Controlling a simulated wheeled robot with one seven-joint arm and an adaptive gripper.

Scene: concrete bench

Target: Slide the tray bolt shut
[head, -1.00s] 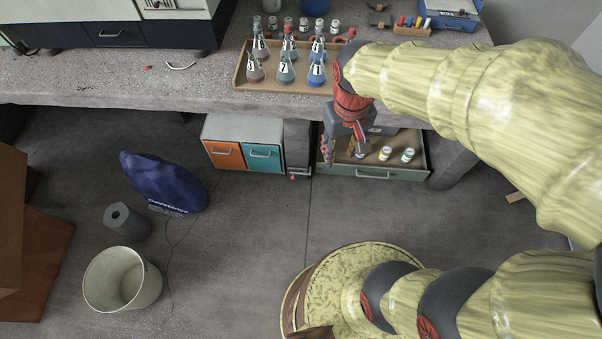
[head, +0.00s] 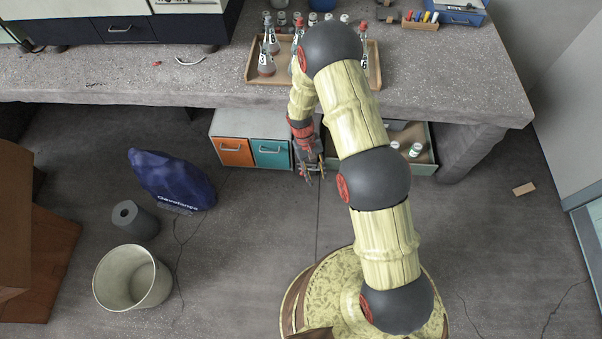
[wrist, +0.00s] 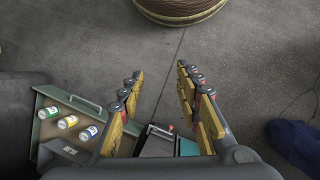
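My gripper (head: 311,177) hangs in front of the bench's underside, over the grey housing beside the teal drawer. In the wrist view my gripper (wrist: 160,95) has its two yellow-padded fingers wide apart, with nothing between them. A grey block (wrist: 156,142) with small red parts shows below and between the fingers; in the head view my gripper and arm mostly hide it. I cannot make out the bolt itself or its position. A wooden tray (head: 257,78) with flasks stands on the bench, partly behind my arm.
An open green drawer (head: 424,168) with several small bottles sits right of my gripper; it also shows in the wrist view (wrist: 42,122). Orange (head: 233,152) and teal (head: 271,153) drawers are shut at left. A blue bag (head: 172,182) and bucket (head: 132,278) stand on the floor.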

